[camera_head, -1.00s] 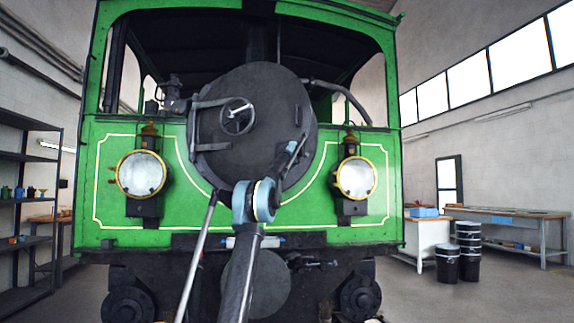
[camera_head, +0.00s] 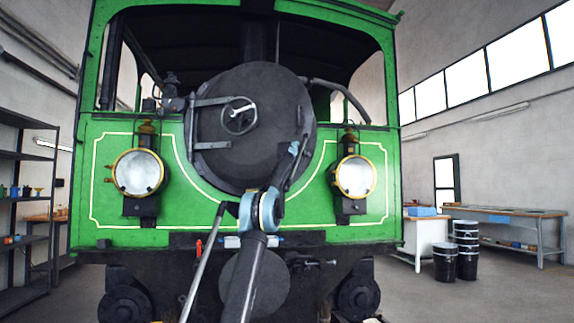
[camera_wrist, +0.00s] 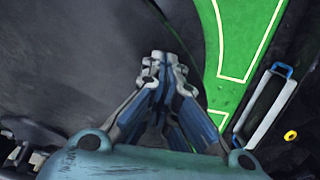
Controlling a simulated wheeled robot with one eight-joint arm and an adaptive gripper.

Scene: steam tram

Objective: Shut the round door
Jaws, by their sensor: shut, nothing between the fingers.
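The round door (camera_head: 262,165) is a dark grey disc on the front of the green steam tram (camera_head: 105,190). It carries a handwheel (camera_head: 239,116) and hinge straps on its left side. I cannot tell how wide any gap at its edge is. My gripper (camera_head: 303,142) is at the door's lower right edge, reaching up from below. In the wrist view my gripper (camera_wrist: 163,65) is shut and empty, its fingertips over or against the dark door face (camera_wrist: 75,50). Whether they touch is unclear.
Brass-rimmed lamps flank the door, one left (camera_head: 138,173) and one right (camera_head: 354,177). Dark shelves (camera_head: 25,200) stand at the left wall. A workbench (camera_head: 510,213) and black drums (camera_head: 446,262) stand at the right. The floor between tram and drums is clear.

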